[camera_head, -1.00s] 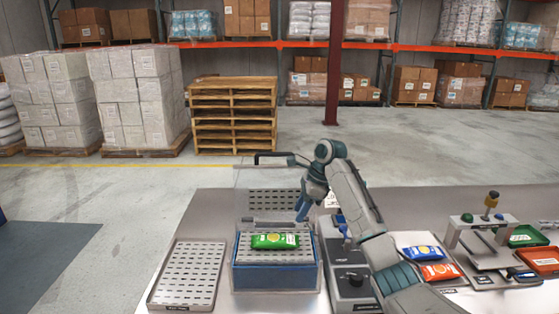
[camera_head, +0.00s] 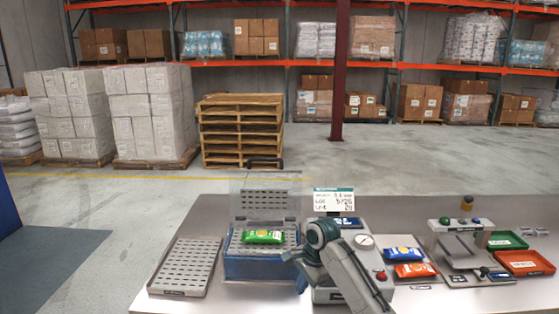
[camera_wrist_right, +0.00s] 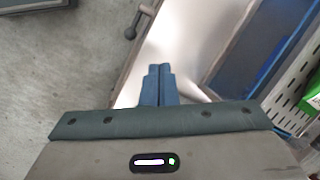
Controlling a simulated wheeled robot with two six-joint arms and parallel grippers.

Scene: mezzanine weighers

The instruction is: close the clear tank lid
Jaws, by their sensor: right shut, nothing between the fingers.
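The tank (camera_head: 262,268) is a blue-walled box on the metal table, holding a perforated grey tray with a green pouch (camera_head: 263,237) on it. Its clear lid (camera_head: 262,188) stands raised at the back, with a black handle (camera_head: 265,163) along its top edge. My right gripper (camera_head: 301,284) is low at the tank's front right corner, apart from the lid. In the right wrist view its blue fingers (camera_wrist_right: 158,85) are shut together and empty; the tank's blue wall (camera_wrist_right: 248,65) and part of the green pouch show at right. My left gripper is not in view.
A perforated tray (camera_head: 187,267) lies left of the tank. A weigher with a display sign (camera_head: 333,200) stands close on the right, partly behind my arm. Orange and blue pouches (camera_head: 408,262) and a small stand (camera_head: 460,252) are further right.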

